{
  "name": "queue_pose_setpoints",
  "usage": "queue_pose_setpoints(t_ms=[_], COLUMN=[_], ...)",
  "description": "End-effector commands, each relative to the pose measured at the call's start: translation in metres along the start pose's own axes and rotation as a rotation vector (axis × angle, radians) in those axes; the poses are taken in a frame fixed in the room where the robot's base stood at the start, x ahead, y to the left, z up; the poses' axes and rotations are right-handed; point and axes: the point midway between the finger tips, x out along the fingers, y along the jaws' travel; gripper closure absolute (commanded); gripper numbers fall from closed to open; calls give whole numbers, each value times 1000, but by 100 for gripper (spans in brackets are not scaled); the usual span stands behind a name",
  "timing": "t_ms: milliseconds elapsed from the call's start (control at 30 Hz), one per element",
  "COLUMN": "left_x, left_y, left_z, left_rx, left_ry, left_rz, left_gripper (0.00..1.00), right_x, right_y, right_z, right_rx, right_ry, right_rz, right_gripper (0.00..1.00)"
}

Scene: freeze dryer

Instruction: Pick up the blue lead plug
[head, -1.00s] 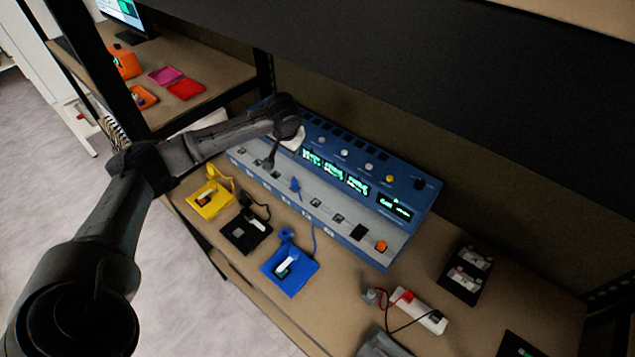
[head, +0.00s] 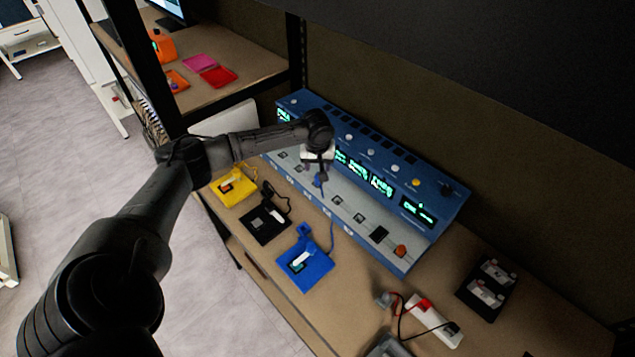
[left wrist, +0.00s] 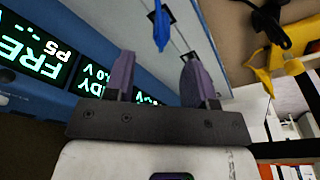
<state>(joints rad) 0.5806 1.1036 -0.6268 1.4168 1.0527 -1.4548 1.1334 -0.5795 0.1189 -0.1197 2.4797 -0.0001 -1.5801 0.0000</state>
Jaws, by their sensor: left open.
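The blue lead plug (head: 318,182) is at the sloped pale socket panel of the blue console (head: 438,232). My left gripper (head: 318,168) is just above it in the head view and partly covers the panel there. In the left wrist view the blue plug (left wrist: 161,26) shows beyond the fingertips, between the lines of the two purple-grey fingers (left wrist: 157,75). The fingers are open and nothing is between them. The plug looks apart from both fingers. My right gripper is in neither view.
Yellow (head: 236,190), black (head: 263,226) and blue (head: 318,268) trays sit in front of the console. A white and red power strip (head: 432,318) and a black holder (head: 487,288) are at right. A dark shelf post (head: 150,65) stands at left.

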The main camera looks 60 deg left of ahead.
Motion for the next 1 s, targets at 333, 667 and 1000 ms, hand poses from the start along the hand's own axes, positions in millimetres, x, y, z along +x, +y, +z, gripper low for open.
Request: queue_pose_setpoints(t_ms=[333, 667, 1000], left_x=[16, 55, 63], left_y=[0, -1, -1], left_z=[1, 5, 5], left_rx=[2, 1, 2], left_ry=[0, 0, 1], left_rz=[-1, 0, -1], left_gripper=[50, 50, 52], right_x=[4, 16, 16], right_y=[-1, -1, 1], right_z=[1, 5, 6], right_rx=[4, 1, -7], right_ry=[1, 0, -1], right_rz=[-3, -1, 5], right_gripper=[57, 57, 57])
